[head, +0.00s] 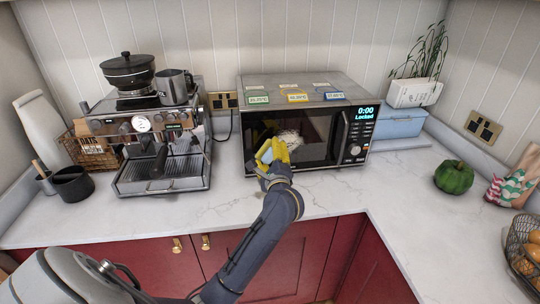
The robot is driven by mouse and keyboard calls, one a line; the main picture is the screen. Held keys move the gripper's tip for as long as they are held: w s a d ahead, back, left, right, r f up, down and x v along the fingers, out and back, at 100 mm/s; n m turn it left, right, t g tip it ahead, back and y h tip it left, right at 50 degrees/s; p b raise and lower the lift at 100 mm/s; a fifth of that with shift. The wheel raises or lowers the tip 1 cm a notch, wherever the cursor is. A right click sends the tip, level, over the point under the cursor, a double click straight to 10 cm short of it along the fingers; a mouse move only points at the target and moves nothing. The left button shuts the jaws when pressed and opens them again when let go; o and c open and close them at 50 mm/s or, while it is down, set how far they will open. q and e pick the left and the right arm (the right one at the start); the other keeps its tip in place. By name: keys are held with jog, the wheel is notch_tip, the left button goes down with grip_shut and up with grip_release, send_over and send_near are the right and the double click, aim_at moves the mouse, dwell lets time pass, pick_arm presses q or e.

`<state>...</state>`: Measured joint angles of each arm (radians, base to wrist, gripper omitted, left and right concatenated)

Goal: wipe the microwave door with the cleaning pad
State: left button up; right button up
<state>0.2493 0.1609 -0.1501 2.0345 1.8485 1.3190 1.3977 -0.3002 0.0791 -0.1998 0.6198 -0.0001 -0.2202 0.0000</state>
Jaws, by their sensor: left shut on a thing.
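The cleaning pad (278,148) is yellow and is held at the lower left part of the door. I cannot tell whether it touches the glass. A pale patch shows on the door just above the pad. My left gripper (270,165) is shut on the pad, and its fingers are partly hidden by the wrist. My right gripper is not in view.
A coffee machine (165,150) stands left of the microwave. A blue box (400,124) is right of the microwave. The counter (345,195) before the microwave is clear.

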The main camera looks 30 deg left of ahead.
aim_at(306, 144)
pick_arm(q)
jog(key=shift+x, duration=1)
dwell(0.4)
jog(key=shift+d, duration=0.1)
jog(key=shift+w+d, duration=1.05)
jog(key=shift+d, duration=0.25)
jog(key=shift+w+d, duration=1.75)
jog(key=shift+d, duration=0.2)
jog(key=shift+w+d, duration=1.75)
jog(key=shift+d, duration=0.15)
jog(key=shift+a, duration=0.2)
